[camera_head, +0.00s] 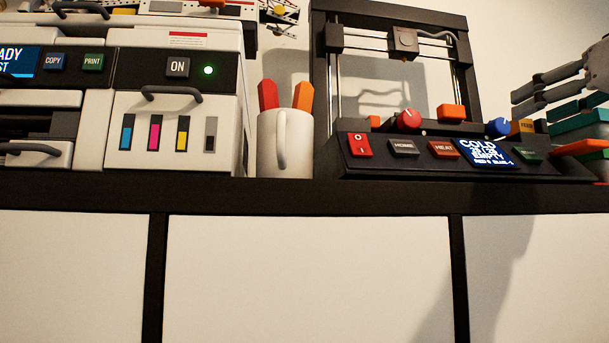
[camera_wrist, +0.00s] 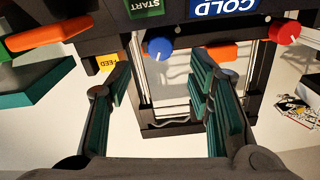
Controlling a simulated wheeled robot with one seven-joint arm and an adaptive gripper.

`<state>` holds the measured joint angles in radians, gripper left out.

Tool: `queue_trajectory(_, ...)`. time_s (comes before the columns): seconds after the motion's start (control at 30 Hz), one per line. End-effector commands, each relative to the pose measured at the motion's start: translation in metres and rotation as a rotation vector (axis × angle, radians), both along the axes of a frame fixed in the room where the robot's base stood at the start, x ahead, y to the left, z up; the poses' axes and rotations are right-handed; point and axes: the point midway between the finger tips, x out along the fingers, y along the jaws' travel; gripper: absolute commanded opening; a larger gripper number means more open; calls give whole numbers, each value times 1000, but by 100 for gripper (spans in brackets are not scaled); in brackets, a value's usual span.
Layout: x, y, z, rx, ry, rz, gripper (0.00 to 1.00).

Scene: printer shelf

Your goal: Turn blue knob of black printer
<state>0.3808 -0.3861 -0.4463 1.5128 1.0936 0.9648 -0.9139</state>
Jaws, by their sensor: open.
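The black printer (camera_head: 375,166) stands on the shelf at the right of the head view, with an open frame above a sloped control panel. Its blue knob (camera_head: 499,126) sits at the panel's right, beside the yellow FEED button (camera_head: 522,127). The blue knob also shows in the wrist view (camera_wrist: 159,48), near top centre, with a white mark on it. My gripper (camera_wrist: 158,68) is open and empty, its teal-padded fingers spread to either side of the knob in that view. No contact with the knob shows. In the head view my gripper (camera_head: 520,94) comes in from the right edge.
The printer's red knob (camera_head: 409,118) is left of the display (camera_head: 484,151). A white mug (camera_head: 284,145) and a white printer (camera_head: 172,120) stand further left. Orange and teal items (camera_wrist: 38,85) lie beside the FEED button in the wrist view.

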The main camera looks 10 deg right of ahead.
Motion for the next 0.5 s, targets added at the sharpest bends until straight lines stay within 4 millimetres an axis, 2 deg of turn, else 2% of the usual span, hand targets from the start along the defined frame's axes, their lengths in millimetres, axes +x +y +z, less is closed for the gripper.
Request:
queue_trajectory(0.1, 24, 0, 0, 0, 3, 0, 47)
queue_trajectory(0.23, 44, 1, -1, 1, 3, -1, 47)
queue_trajectory(0.5, 65, 2, 0, -1, 1, -1, 47)
